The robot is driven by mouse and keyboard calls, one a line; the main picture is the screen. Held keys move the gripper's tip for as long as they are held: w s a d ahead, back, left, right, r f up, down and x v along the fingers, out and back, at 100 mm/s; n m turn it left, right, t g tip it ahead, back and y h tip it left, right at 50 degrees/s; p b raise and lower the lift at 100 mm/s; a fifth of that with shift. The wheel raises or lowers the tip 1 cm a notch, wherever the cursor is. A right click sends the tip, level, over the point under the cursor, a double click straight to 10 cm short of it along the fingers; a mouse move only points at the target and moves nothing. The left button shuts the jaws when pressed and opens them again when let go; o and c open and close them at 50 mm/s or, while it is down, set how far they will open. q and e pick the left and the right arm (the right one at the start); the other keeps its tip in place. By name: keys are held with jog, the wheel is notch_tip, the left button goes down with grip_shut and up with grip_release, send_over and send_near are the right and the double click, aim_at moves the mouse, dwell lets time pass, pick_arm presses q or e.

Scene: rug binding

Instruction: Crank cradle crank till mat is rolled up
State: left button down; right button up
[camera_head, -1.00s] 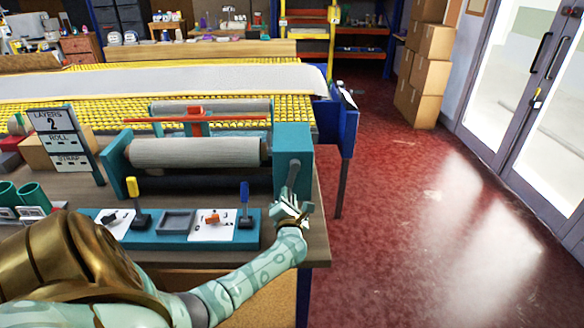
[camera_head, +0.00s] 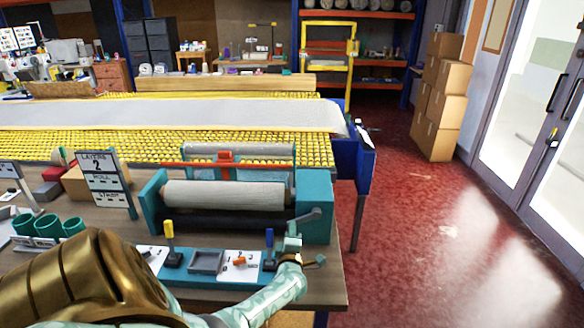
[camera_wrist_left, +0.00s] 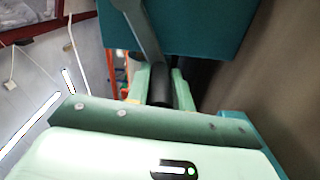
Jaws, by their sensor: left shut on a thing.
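The teal cradle (camera_head: 314,190) stands on the bench and bears a grey mat roll (camera_head: 225,195) lying across it. The crank (camera_head: 306,218) is on the cradle's right end, its arm slanting down to the left. My left gripper (camera_head: 292,243) is shut on the crank's handle. In the left wrist view, the gripper's pale green fingers (camera_wrist_left: 160,88) flank the dark handle (camera_wrist_left: 160,82), below the grey crank arm (camera_wrist_left: 141,28). My right gripper is not in view.
Green cups (camera_head: 60,229) stand at left. The red floor (camera_head: 450,240) at right is clear.

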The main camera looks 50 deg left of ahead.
pick_arm(q)
jog(key=shift+s+a+r+m+p, duration=0.3)
jog(key=shift+r+m+p, duration=0.2)
jog(key=shift+m, duration=0.1)
jog(key=c, duration=1.6)
grip_release()
jog(key=o, duration=0.4)
jog(key=shift+s+a, duration=0.15)
jog(key=shift+c, duration=0.2)
jog(key=shift+d+r, duration=0.1)
jog(key=shift+d, duration=0.25)
jog(key=p+v, duration=0.3)
jog(key=v, duration=1.2)
jog(key=shift+s+p, duration=0.35)
jog(key=shift+s, duration=0.1)
